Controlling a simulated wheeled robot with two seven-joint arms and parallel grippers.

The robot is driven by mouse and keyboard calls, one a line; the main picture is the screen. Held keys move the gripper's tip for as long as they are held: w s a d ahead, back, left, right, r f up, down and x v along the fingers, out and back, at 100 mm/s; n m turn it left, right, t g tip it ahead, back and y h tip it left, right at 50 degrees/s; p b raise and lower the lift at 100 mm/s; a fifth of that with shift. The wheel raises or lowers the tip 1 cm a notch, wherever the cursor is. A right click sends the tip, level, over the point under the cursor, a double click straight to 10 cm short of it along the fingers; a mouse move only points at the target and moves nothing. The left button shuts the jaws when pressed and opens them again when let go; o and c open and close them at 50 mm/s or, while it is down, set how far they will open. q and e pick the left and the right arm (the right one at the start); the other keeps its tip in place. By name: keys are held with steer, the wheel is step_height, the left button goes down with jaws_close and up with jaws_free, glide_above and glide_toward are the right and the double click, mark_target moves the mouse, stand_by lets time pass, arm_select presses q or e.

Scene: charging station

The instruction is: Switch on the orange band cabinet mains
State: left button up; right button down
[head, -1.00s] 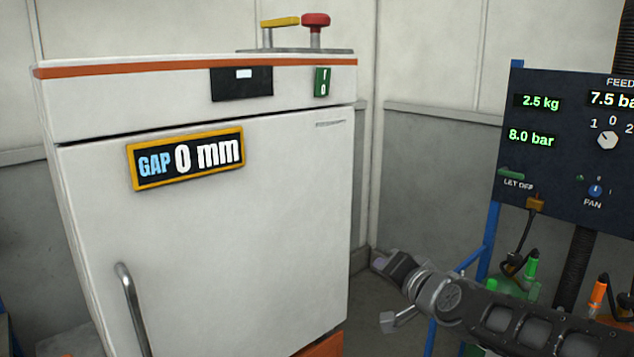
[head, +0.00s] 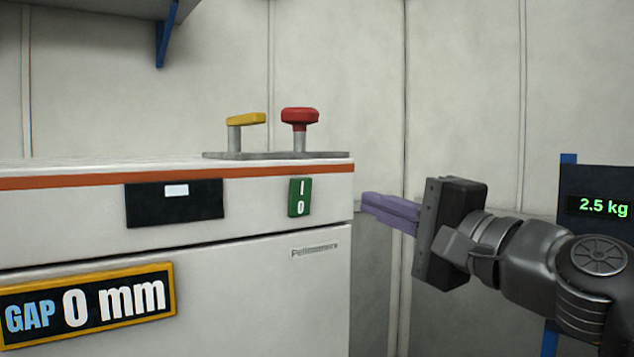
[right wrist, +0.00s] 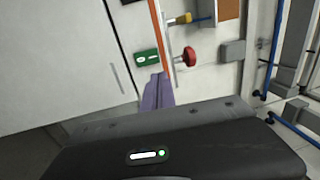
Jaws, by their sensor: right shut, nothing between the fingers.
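The white cabinet (head: 230,285) with an orange band (head: 80,182) along its top fills the left of the head view. A green switch marked I and O (head: 300,197) sits near its right end. The switch also shows in the right wrist view (right wrist: 147,57), just beyond the fingertips. My right gripper (head: 366,203) has purple fingers pressed together with nothing between them. In the head view it points left, to the right of the switch and at about its height. I cannot tell whether it touches the cabinet. My left gripper is out of view.
A red mushroom knob (head: 299,118) and a yellow handle (head: 245,119) stand on a plate on top of the cabinet. A black panel (head: 174,203) is left of the switch. A gap display (head: 87,305) reads 0 mm. A dark board (head: 597,215) stands at right.

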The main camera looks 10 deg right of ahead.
steer(key=p, duration=0.4)
glide_toward(308, 179)
steer(key=shift+x, duration=3.45)
